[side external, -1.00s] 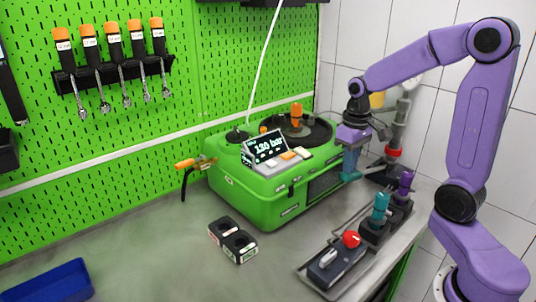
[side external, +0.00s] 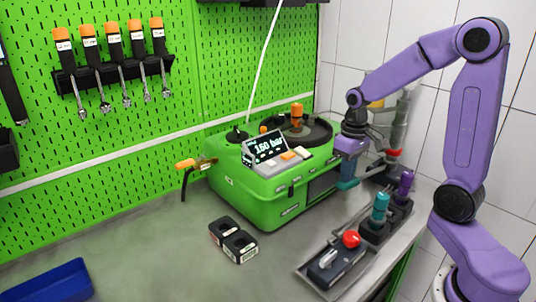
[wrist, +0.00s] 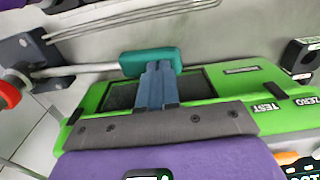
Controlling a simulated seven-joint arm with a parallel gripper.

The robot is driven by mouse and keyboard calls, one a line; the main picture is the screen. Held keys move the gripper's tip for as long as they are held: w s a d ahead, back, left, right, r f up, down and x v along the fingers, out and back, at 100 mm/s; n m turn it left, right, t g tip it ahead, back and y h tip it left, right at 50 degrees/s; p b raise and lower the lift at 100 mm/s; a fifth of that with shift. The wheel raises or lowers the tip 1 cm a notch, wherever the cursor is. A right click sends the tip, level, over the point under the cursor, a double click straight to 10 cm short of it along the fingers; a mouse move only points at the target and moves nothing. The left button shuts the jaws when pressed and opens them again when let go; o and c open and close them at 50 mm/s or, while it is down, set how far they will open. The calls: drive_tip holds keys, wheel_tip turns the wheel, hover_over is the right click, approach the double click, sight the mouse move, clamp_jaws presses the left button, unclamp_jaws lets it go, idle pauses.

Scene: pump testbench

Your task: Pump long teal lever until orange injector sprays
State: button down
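The long lever's teal handle (wrist: 130,63) lies across my fingertips in the wrist view, at the end of a grey rod. In the side view the teal handle (side external: 347,184) is at the right side of the green pump (side external: 255,205). My gripper (wrist: 158,68) has its fingers side by side, shut, with the tips over the handle and apparently touching it. My gripper (side external: 350,165) points down in the side view. The display (side external: 265,147) reads 160 bar. The orange injector (side external: 297,110) stands upright on the black round top; no spray shows.
A tray at the front right holds a red knob (side external: 351,239), a short teal lever (side external: 380,207) and a purple one (side external: 404,184). A blue bin (side external: 52,282) is front left. The bench between is clear.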

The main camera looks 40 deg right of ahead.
drive_tip(key=shift+f, duration=0.65)
drive_tip(key=shift+d+r, duration=0.15)
drive_tip(key=shift+r, duration=1.75)
wheel_tip(320, 180, up, 6)
